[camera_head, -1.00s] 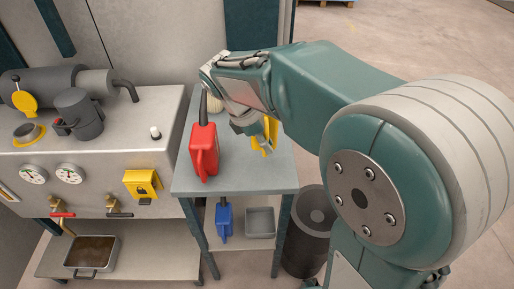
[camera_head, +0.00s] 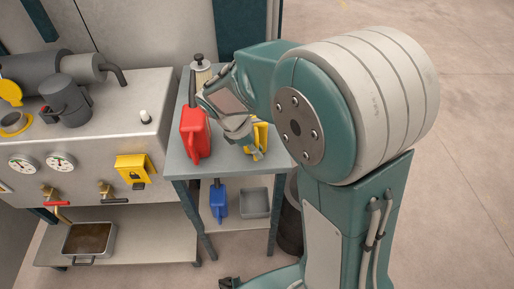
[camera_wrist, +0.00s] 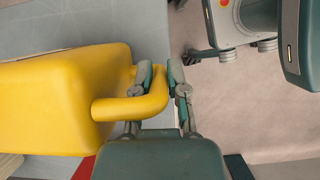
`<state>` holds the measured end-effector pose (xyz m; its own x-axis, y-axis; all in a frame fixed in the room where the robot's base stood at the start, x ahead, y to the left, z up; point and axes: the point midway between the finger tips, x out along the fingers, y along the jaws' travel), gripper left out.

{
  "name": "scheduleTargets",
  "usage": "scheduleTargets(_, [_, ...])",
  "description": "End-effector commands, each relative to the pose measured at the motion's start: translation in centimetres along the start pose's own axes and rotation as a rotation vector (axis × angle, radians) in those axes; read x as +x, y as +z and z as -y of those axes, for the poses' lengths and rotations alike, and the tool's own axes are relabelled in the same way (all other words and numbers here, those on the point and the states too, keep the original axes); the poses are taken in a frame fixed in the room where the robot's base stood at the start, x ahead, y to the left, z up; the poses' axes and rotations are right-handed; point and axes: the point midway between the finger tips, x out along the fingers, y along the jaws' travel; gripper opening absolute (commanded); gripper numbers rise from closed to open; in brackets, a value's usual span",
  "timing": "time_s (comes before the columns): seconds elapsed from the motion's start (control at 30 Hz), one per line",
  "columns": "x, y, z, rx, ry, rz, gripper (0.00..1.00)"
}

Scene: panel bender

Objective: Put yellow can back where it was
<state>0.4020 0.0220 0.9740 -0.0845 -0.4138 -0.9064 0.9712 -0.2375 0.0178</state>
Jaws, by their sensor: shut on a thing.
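The yellow can (camera_head: 260,134) is at the right side of the grey side table (camera_head: 185,160), partly hidden by my wrist in the head view. In the wrist view the yellow can (camera_wrist: 60,100) fills the left side, with its loop handle (camera_wrist: 135,105) reaching between my fingers. My gripper (camera_wrist: 162,80) is shut on this handle; in the head view my gripper (camera_head: 250,147) shows only in part, beside the can. I cannot tell whether the can's base touches the tabletop.
A red can (camera_head: 194,133) stands left of my wrist on the same table, with a dark-topped pale container (camera_head: 201,72) behind. A blue can (camera_head: 218,200) and grey bin (camera_head: 255,203) are on the lower shelf. The machine bench (camera_head: 90,145) is at left; open floor lies right.

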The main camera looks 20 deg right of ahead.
Motion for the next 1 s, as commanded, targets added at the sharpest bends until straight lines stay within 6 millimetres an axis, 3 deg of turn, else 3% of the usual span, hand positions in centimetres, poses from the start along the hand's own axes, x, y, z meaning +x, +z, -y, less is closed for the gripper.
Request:
scheduleTargets(0.1, [0.1, -0.1, -0.1, 0.0, 0.001, 0.0, 0.0])
scheduleTargets(0.13, [0.1, -0.1, 0.0, 0.0, -0.001, 0.0, 0.27])
scheduleTargets(0.2, [0.1, -0.1, 0.0, 0.0, -0.001, 0.0, 0.53])
scheduleTargets(0.67, [-0.7, 0.0, -0.1, 0.0, 0.001, 0.0, 0.53])
scheduleTargets(1.0, [-7.4, -0.1, -0.1, 0.0, 0.004, -0.003, 0.53])
